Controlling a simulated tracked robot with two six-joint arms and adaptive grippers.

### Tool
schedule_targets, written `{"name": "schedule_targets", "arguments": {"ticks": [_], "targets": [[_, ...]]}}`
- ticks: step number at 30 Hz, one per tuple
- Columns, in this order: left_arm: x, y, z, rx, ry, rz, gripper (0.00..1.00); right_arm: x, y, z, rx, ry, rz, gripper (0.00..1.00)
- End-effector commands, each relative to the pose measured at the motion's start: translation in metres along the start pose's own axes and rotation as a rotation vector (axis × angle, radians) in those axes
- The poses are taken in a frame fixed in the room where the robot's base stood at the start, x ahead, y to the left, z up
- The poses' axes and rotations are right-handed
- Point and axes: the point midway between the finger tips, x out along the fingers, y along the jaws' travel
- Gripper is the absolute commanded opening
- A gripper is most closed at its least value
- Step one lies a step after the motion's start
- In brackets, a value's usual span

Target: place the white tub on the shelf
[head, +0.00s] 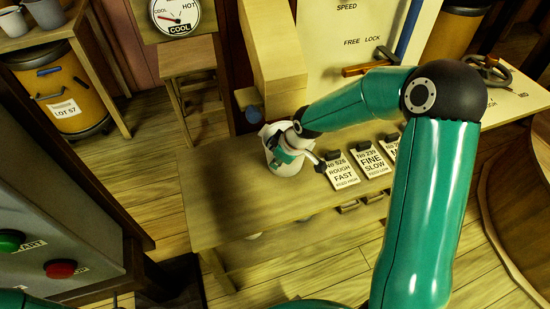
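A white tub (287,165) is on or just above the wooden bench, left of the paper cards. My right gripper (300,152) is at the tub, with its arm reaching in from the right. The gripper's white and green parts overlap the tub and hide part of its rim. I cannot tell whether the fingers are closed on it. A low board (290,276) shows below the bench top and looks like a lower shelf. My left gripper is not in view.
Cards lie right of the tub, including a ROUGH FAST card (343,174) and a FINE SLOW card (372,160). The bench top (215,215) is clear at front left. A control box with a red button (60,269) stands at lower left. Pale containers (46,13) stand at top left.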

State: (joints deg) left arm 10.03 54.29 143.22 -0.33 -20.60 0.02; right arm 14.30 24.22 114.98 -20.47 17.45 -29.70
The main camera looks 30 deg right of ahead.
Motion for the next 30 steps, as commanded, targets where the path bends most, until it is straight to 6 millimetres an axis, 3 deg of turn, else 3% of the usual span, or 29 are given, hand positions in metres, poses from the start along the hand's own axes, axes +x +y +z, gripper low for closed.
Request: {"name": "schedule_targets", "arguments": {"ticks": [5, 11, 23, 30], "targets": [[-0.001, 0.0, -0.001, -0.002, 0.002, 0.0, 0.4, 0.002, -0.004, -0.008, -0.016, 0.003, -0.006, 0.0], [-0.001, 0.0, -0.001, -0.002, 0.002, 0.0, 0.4, 0.001, -0.002, -0.004, -0.009, 0.002, -0.003, 0.31], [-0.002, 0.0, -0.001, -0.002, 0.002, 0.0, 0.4, -0.006, 0.001, -0.003, -0.004, 0.003, 0.001, 0.31], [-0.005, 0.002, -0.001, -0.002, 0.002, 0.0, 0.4, -0.042, 0.001, -0.003, -0.004, 0.005, 0.003, 0.31]]}}
